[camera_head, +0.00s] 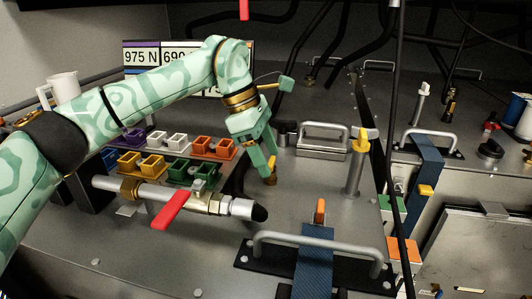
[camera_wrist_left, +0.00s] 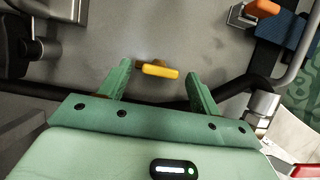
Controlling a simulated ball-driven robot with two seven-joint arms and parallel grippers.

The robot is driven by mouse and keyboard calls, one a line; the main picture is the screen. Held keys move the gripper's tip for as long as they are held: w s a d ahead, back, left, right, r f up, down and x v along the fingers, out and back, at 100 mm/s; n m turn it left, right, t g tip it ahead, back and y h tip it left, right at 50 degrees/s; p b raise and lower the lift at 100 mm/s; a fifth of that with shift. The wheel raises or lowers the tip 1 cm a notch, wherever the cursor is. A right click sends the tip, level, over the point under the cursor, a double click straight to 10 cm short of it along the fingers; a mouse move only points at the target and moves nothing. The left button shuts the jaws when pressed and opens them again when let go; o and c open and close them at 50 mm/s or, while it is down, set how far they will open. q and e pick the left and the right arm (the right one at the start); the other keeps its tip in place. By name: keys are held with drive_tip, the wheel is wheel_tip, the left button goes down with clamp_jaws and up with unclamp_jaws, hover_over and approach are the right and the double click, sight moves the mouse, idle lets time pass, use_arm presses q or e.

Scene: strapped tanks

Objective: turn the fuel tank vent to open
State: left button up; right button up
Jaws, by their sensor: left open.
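The vent is a small yellow handle on a brass base (camera_head: 271,181) on the grey tank top. In the left wrist view its yellow handle (camera_wrist_left: 158,70) lies crosswise between my fingertips. My left gripper (camera_head: 264,158) reaches down over it from above, and its fingers partly hide it in the head view. In the left wrist view the gripper (camera_wrist_left: 158,72) is open, one finger on each side of the handle, with visible gaps. I cannot tell how deep the fingers are around it. My right gripper is not in view.
A pipe valve with a red lever (camera_head: 172,209) lies in front of the gripper. A grey post with a yellow top (camera_head: 354,175) stands to the right. A metal handle (camera_head: 320,246) and blue strap (camera_head: 314,270) are nearer. Coloured sockets (camera_head: 153,166) sit left.

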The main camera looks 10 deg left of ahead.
use_arm(q)
drive_tip(key=shift+c, duration=0.3)
drive_tip(key=c, duration=0.9)
